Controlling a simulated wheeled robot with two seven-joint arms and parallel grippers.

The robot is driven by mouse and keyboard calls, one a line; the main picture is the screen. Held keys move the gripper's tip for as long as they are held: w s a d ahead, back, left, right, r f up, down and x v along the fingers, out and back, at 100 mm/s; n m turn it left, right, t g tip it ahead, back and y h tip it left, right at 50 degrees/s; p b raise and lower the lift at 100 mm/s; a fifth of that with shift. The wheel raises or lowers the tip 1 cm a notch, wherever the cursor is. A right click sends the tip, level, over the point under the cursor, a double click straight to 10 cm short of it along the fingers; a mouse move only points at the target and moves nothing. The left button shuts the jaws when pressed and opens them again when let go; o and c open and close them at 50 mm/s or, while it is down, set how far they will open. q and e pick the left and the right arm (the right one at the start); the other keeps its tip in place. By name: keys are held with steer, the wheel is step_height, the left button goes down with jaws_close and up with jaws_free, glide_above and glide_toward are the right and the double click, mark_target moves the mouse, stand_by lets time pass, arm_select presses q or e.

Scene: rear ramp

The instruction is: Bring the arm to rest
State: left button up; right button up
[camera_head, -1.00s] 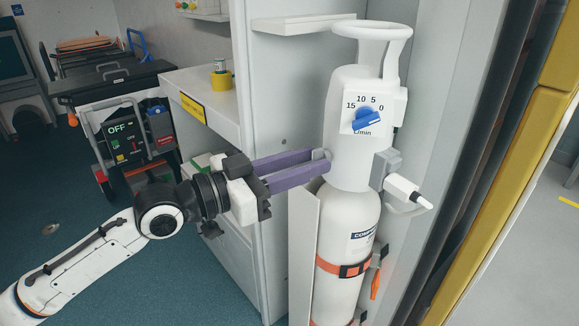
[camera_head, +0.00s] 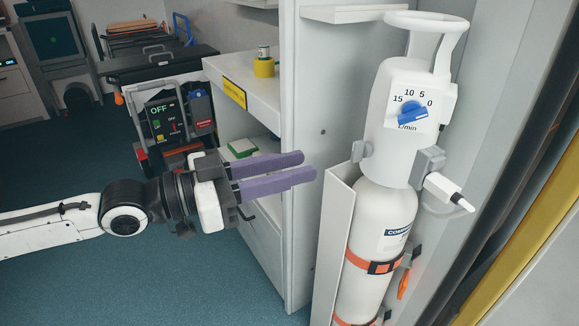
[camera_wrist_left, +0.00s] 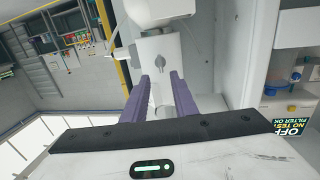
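My left gripper (camera_head: 309,166) reaches in from the left with two purple fingers. They are apart with nothing between them, and the wrist view (camera_wrist_left: 160,80) shows a clear gap too. The fingertips point right, short of the white gas cylinder (camera_head: 375,225) and its regulator head (camera_head: 398,150), touching neither in the head view. The regulator carries a blue dial (camera_head: 412,112) on a scale marked 15, 10, 5, 0. A small grey knob (camera_head: 362,151) sits on its left side. My right gripper is not in view.
A white cabinet with a shelf (camera_head: 268,92) stands behind my gripper. A small yellow-banded container (camera_head: 264,66) sits on it. A dark device reading OFF (camera_head: 160,120) is at the back left. Orange straps (camera_head: 372,264) hold the cylinder. Blue floor (camera_head: 150,285) lies open at lower left.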

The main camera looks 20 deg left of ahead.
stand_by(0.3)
